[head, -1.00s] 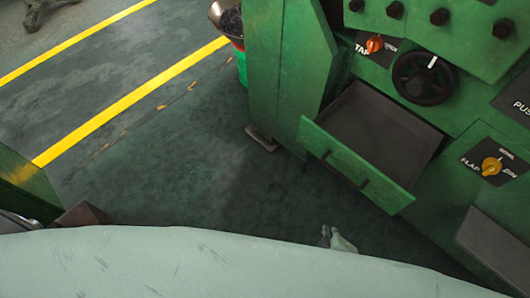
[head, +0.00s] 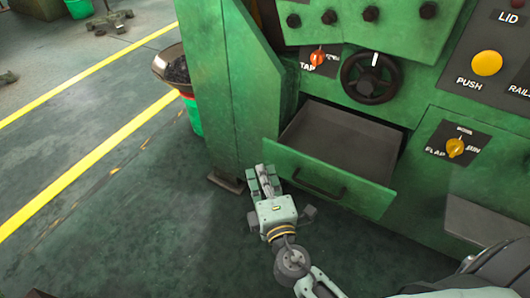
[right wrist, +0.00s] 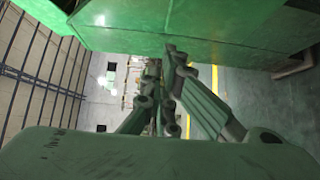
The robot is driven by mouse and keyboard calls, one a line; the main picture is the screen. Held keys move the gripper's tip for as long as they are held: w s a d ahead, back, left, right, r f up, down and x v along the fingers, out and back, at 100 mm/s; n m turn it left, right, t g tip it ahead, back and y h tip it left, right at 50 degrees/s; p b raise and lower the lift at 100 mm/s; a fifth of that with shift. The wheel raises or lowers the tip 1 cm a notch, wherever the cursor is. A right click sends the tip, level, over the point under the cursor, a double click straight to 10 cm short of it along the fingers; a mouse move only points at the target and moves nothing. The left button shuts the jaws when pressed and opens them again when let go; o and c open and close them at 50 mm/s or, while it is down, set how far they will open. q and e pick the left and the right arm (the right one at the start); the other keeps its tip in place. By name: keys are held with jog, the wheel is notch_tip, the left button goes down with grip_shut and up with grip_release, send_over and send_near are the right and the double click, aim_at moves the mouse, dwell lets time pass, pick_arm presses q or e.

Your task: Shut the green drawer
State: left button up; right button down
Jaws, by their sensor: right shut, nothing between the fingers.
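The green drawer (head: 345,192) stands pulled out of the green machine in the head view. Its green front has a dark bar handle, and its grey inside looks empty. My right gripper (head: 261,172) is shut and empty, beside the left end of the drawer front. I cannot tell whether it touches the front. In the right wrist view its fingers (right wrist: 172,65) point away below a green panel (right wrist: 190,25); I cannot tell which part of the machine or drawer that is. My left gripper is not in view.
A black handwheel (head: 371,77), an orange TAP knob (head: 317,57) and a yellow FLAP knob (head: 455,147) are on the machine. A green bin with a metal bowl (head: 178,72) stands left of it. The floor (head: 120,220) at left is clear.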

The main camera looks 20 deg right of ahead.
aim_at(268, 154)
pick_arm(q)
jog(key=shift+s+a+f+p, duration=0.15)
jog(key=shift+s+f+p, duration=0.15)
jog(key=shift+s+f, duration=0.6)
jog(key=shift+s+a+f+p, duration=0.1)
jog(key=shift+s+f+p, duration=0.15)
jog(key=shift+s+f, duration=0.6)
pick_arm(e)
jog(key=w+d, duration=0.3)
jog(key=w, duration=0.2)
jog(key=shift+w+d, duration=0.15)
jog(key=shift+w, duration=0.25)
pick_arm(q)
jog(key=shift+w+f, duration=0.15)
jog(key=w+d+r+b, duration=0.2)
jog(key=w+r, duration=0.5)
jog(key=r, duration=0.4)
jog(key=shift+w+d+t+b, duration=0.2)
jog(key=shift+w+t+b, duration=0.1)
jog(key=shift+b, duration=0.6)
pick_arm(e)
jog(key=w+d, duration=1.6)
jog(key=d, duration=0.3)
jog(key=shift+w+d, duration=0.3)
jog(key=shift+d, duration=0.05)
jog(key=shift+r, duration=0.15)
